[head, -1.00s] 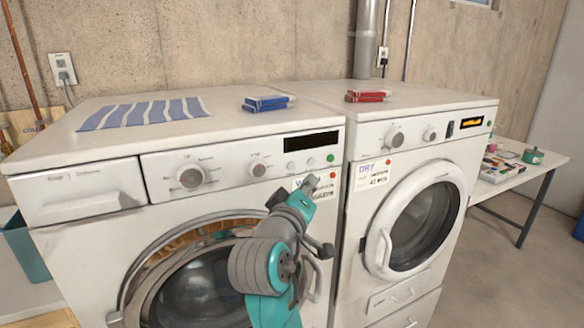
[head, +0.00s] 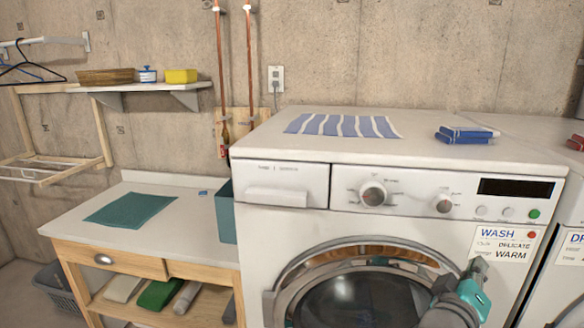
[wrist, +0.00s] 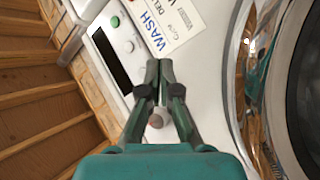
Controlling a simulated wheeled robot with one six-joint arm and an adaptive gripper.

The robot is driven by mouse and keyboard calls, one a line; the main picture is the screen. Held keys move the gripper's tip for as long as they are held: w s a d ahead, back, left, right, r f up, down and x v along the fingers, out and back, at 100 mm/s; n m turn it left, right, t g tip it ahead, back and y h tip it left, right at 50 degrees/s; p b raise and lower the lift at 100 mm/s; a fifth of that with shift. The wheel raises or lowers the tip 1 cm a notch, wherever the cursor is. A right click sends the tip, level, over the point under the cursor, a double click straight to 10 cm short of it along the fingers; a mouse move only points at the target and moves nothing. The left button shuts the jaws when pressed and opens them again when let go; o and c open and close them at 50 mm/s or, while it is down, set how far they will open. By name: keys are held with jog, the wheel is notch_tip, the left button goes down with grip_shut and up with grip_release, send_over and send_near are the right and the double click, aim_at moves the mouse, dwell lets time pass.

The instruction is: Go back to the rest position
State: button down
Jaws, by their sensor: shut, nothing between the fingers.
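My gripper (wrist: 158,82) is shut and empty in the wrist view, its two fingertips together in front of the washer's front panel. In the head view my gripper (head: 478,268) shows at the lower right, just below the WASH label, in front of the washing machine (head: 255,250). I cannot tell whether it touches the machine. The washer's label (wrist: 170,25), dark display (wrist: 112,60) and green button (wrist: 115,21) lie close beyond the fingers in the wrist view. The washer's round door (head: 350,300) is partly hidden by my arm.
A striped cloth (head: 343,126) and blue boxes (head: 466,134) lie on the washer. A dryer (head: 570,290) stands at the right edge. To the left are a wooden-fronted table (head: 70,225) with a teal cloth (head: 130,209), a teal bin (head: 226,215) and a wall shelf (head: 140,87).

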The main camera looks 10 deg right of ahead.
jog(key=s+a+f+n+t+y, duration=0.1)
jog(key=s+a+f+n+y, duration=0.2)
jog(key=f, duration=0.5)
jog(key=s+a+f+t+y, duration=0.2)
jog(key=s+a+f+y, duration=0.3)
jog(key=f, duration=0.3)
jog(key=s+a+f+n+t+y, duration=0.15)
jog(key=s+a+f, duration=0.3)
jog(key=f, duration=0.45)
jog(key=s+a+f+m+y, duration=0.1)
jog(key=s+a+m+y, duration=0.1)
jog(key=s, duration=1.1)
jog(key=s+a+f+m+g+y, duration=0.1)
jog(key=s+a, duration=0.4)
jog(key=s, duration=0.7)
jog(key=shift+s+f+m+y, duration=0.4)
jog(key=shift+m+y, duration=0.35)
jog(key=shift+y, duration=0.4)
jog(key=shift+a, duration=0.1)
